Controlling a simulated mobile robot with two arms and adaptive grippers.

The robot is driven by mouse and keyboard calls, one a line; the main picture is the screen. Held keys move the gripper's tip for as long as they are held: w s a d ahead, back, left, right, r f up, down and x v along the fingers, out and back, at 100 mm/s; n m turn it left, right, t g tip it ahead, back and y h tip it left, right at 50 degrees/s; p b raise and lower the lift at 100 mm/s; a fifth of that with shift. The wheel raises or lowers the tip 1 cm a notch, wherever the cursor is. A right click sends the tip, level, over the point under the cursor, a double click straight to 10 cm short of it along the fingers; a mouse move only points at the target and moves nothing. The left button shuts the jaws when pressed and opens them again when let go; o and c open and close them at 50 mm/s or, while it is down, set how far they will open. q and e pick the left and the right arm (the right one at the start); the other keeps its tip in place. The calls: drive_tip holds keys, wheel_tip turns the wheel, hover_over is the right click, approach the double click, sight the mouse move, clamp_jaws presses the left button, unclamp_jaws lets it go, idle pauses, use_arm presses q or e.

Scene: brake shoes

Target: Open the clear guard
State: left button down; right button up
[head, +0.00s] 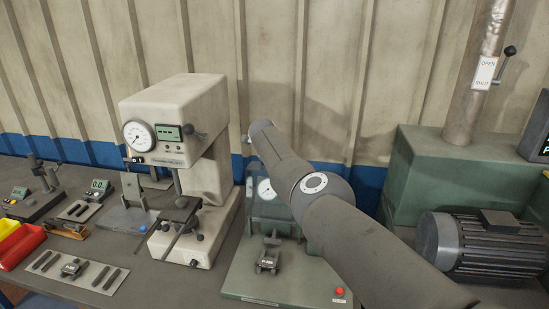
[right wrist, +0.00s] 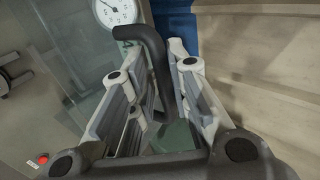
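The clear guard is a see-through panel on the green test fixture (head: 240,283); its pane (right wrist: 88,100) fills the left of the right wrist view, in front of a round dial gauge (right wrist: 116,11). A dark bent handle (right wrist: 155,48) stands beside the pane. My right gripper (right wrist: 150,75) is open, with its two pale fingers on either side of the handle and gaps visible. In the head view my right arm reaches over the fixture and hides the gripper and much of the guard. My left gripper is not in view.
A red button (head: 339,291) sits at the fixture's front right corner, and a small clamp block (head: 267,258) on its plate. A cream gauge press (head: 180,120) stands to the left. A grey motor (head: 485,240) and green cabinet (head: 430,175) stand to the right.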

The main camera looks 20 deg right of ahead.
drive_tip(key=shift+s+a+r, duration=0.25)
drive_tip(key=shift+a+r, duration=0.15)
drive_tip(key=shift+r, duration=0.3)
drive_tip(key=shift+s+a+r, duration=0.2)
drive_tip(key=shift+s+r, duration=0.05)
drive_tip(key=shift+s, duration=0.3)
drive_tip(key=shift+v, duration=2.4)
drive_tip(key=shift+d, duration=0.1)
